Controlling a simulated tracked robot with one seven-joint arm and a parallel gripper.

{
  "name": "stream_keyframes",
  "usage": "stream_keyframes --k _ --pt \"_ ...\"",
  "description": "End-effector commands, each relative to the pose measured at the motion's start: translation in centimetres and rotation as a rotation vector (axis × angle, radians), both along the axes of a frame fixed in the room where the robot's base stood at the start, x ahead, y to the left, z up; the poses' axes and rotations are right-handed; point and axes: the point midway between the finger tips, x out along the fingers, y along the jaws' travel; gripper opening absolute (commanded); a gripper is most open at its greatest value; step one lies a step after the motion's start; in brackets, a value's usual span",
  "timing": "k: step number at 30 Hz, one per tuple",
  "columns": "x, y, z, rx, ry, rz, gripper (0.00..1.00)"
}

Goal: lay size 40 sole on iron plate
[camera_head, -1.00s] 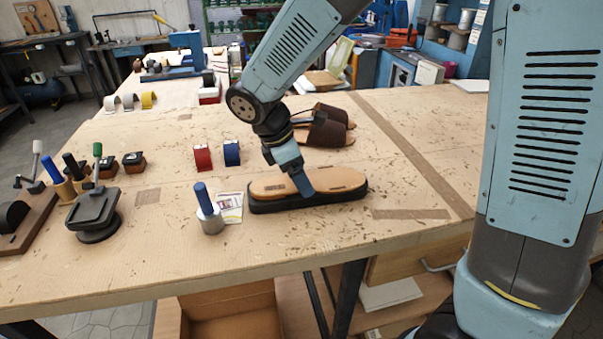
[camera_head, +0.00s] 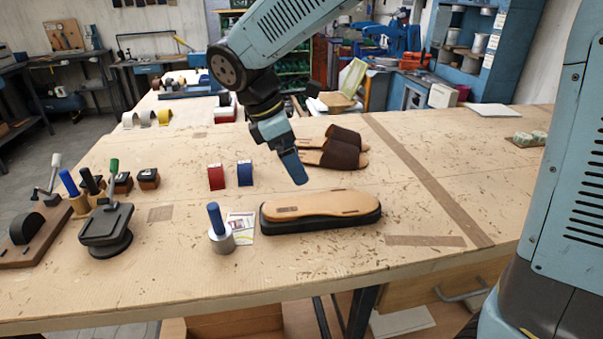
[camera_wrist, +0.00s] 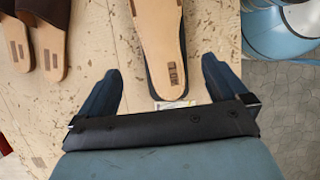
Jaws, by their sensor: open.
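A tan sole (camera_head: 318,204) with a small dark printed mark near its left end lies flat on top of a black sole-shaped plate (camera_head: 300,226) on the workbench. The sole (camera_wrist: 150,35) also shows in the wrist view, with the plate's dark edge around it. My gripper (camera_head: 301,183) is above and behind the sole in the head view, apart from it. In the wrist view its two fingers (camera_wrist: 160,85) are spread wide with nothing between them gripped. The printed mark is too small to read.
Brown sandals (camera_head: 335,149) lie behind the sole. The bench to the front right is clear.

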Motion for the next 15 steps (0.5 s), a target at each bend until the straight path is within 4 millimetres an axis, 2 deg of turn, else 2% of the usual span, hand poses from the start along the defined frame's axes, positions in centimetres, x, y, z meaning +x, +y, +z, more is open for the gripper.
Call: stream_keyframes --k 3,10,15 --pt "-0.1 0.3 0.7 0.001 -0.001 0.000 1.00" --pt "-0.1 0.3 1.0 0.001 -0.001 -0.003 1.00" --pt "0.0 -1.5 1.6 0.032 -0.027 -0.076 1.00"
